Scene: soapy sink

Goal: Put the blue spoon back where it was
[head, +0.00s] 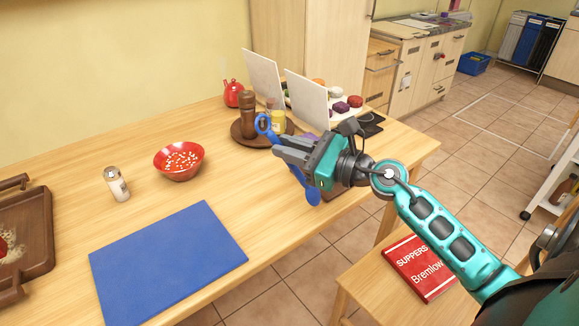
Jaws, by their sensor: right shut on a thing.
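The blue spoon (307,187) is held in my right gripper (284,150). One rounded blue end sticks out above the fingers, and the other end hangs down below them, tilted. My right gripper is shut on its middle, which the fingers partly hide. It is in the air over the right part of the wooden table (340,205), in front of the round brown tray in the picture. My left gripper is not in view.
A blue board (168,262), red bowl (179,161) and small shaker (117,184) stand left. The round tray (241,141) holds a pepper mill (249,115) and yellow jar (278,122). White panels (306,99) stand behind. A red book (418,268) lies on a bench.

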